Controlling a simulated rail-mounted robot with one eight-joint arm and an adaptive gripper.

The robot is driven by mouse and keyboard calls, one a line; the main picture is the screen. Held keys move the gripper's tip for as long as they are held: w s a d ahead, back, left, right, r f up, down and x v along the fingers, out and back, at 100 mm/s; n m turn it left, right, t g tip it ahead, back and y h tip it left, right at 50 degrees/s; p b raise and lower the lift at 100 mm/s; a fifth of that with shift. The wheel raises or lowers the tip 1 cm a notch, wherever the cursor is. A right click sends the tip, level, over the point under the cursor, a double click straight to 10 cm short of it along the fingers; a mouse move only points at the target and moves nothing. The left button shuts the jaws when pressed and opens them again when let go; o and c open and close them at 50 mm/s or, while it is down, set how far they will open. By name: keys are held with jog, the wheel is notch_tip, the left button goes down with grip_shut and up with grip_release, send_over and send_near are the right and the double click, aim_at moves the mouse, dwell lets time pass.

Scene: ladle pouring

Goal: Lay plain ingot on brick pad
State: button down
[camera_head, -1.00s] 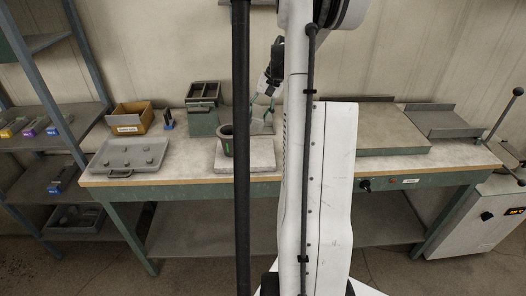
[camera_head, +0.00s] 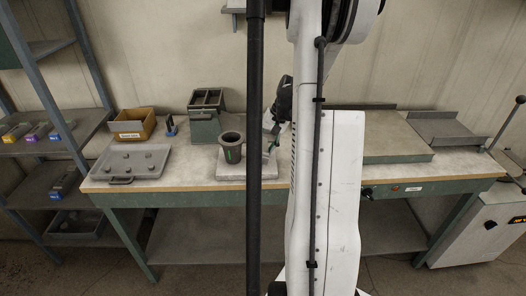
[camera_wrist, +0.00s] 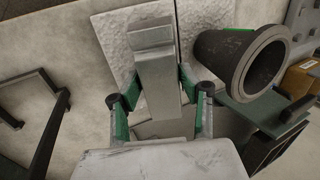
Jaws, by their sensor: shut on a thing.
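In the wrist view my gripper (camera_wrist: 158,92) has green-padded fingers shut on a plain grey ingot (camera_wrist: 158,75), a long smooth bar. The ingot is above the pale, rough brick pad (camera_wrist: 108,42); whether they touch is unclear. In the head view the brick pad (camera_head: 232,173) lies on the bench, partly hidden by a black post. My gripper (camera_head: 272,135) is just right of that post, near the pad's right side.
A dark round crucible (camera_head: 231,148) stands on the pad, close beside the ingot in the wrist view (camera_wrist: 240,58). A green box (camera_head: 204,125) stands behind it. A grey tray (camera_head: 128,164) with small lumps and a yellow bin (camera_head: 132,125) are to the left.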

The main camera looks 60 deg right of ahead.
jog(key=shift+f, duration=1)
jog(key=shift+f, duration=0.15)
jog(key=c, duration=1.1)
grip_release()
jog(key=shift+r, duration=0.25)
jog(key=v, duration=1.2)
